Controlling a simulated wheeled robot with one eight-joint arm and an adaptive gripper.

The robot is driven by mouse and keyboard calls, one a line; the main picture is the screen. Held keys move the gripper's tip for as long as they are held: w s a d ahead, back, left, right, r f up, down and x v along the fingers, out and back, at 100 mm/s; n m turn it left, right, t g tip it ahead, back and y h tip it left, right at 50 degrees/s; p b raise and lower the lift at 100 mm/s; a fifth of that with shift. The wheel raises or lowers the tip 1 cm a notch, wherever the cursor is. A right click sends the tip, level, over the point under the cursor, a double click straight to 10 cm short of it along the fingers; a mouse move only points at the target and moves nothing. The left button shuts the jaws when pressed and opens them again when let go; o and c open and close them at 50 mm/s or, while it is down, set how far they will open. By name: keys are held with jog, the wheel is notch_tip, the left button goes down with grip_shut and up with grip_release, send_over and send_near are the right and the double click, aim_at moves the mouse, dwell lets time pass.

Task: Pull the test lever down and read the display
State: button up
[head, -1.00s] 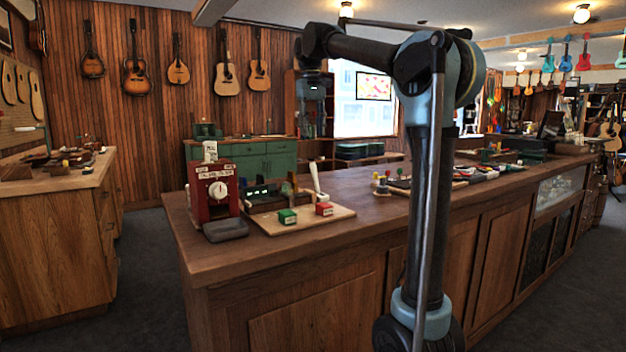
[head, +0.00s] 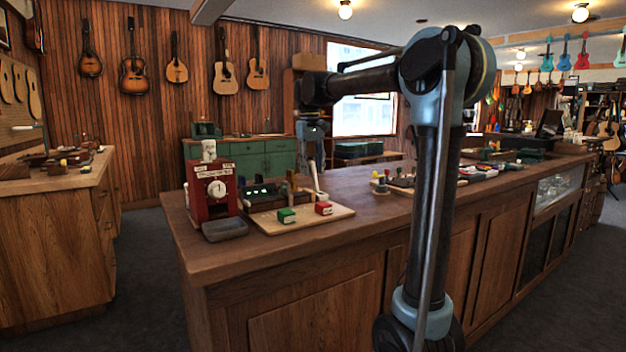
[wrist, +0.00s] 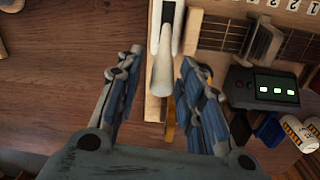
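The test lever (wrist: 164,75) is a pale, white-handled lever on the wooden board. In the head view the lever (head: 317,182) stands upright, leaning slightly. My gripper (wrist: 160,62) is open, with one blue-padded finger on each side of the lever handle; contact is not visible. In the head view my gripper (head: 315,160) hangs just above the lever.
A fretted neck jig (wrist: 222,32) lies right of the lever. The counter's front left (head: 230,262) is clear.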

aim_at(313, 176)
jog(key=shift+d+f, duration=0.1)
jog(key=shift+f, duration=1.75)
grip_shut()
